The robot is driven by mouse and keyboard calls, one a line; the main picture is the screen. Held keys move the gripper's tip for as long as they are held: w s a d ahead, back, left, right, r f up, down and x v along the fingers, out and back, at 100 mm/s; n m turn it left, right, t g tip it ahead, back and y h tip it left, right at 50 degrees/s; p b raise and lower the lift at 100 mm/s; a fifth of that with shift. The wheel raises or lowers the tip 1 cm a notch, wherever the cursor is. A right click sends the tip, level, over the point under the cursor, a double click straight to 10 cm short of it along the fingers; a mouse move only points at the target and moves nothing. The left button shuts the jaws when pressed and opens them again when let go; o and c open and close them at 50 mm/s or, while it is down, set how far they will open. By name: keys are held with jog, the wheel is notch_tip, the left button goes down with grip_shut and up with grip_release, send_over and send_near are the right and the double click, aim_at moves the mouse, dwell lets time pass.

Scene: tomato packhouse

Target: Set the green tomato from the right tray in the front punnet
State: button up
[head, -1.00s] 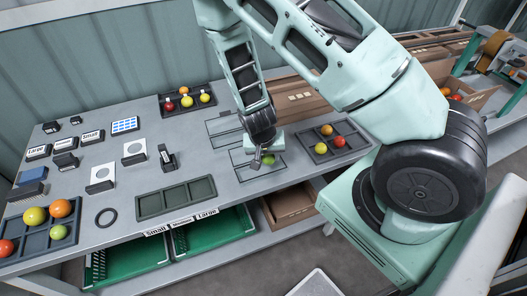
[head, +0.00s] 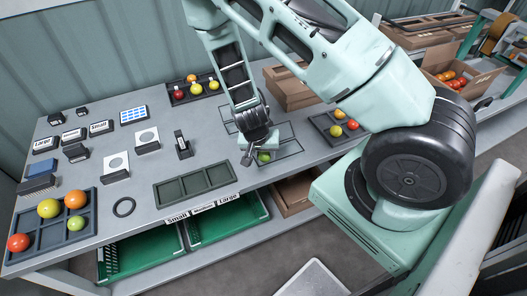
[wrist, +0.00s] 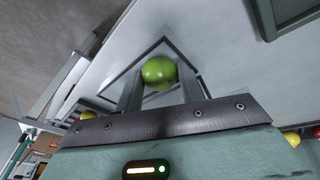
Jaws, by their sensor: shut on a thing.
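The green tomato (wrist: 159,72) is held between the two fingers of my gripper (wrist: 160,88). In the head view the green tomato (head: 264,157) shows just below the fingertips of my gripper (head: 259,150). The front punnet (head: 299,150) is a clear, thin-edged box on the table; the tomato appears over or within its left front part. In the wrist view the punnet's edges surround the tomato, but I cannot tell whether it touches the bottom. The right tray (head: 318,122) is dark and holds orange, red and yellow tomatoes.
The rear punnet (head: 229,127) stands behind, partly hidden by my arm. An empty three-part dark tray (head: 196,187) lies to the left at the table's front edge. Other tomatoes sit in a left tray (head: 45,238) and a back tray (head: 192,99).

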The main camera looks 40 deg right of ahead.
jog(key=shift+f, duration=0.2)
dwell(0.6)
jog(key=o, duration=0.8)
jog(key=c, duration=0.3)
jog(key=shift+r+p, duration=2.95)
jog(key=shift+r, duration=0.6)
